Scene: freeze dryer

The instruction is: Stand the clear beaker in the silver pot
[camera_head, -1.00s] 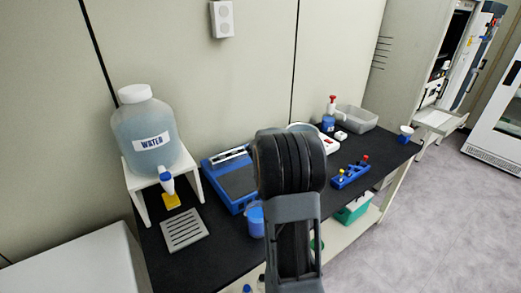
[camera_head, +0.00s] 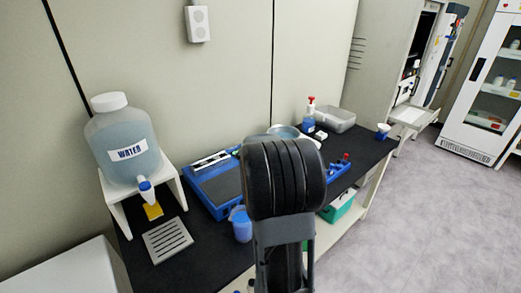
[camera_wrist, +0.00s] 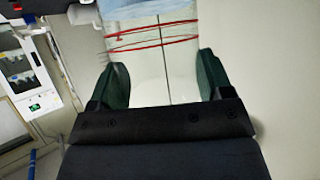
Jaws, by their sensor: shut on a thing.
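In the wrist view my gripper (camera_wrist: 158,85) is shut on the clear beaker (camera_wrist: 150,62), a see-through vessel with red lines around it. One dark green finger presses each side of it, and its far end runs out of the picture. In the head view my arm hides the gripper and the beaker. A round silvery vessel (camera_head: 284,131), which looks like the silver pot, stands at the back of the black bench, partly hidden behind my arm. Its inside cannot be made out.
The black bench (camera_head: 150,272) carries a water jug (camera_head: 122,128) on a white stand, a blue scale (camera_head: 213,187), a blue cup (camera_head: 241,224), a red-topped bottle (camera_head: 310,112) and a grey tub (camera_head: 335,119). Open floor (camera_head: 420,215) lies to the right.

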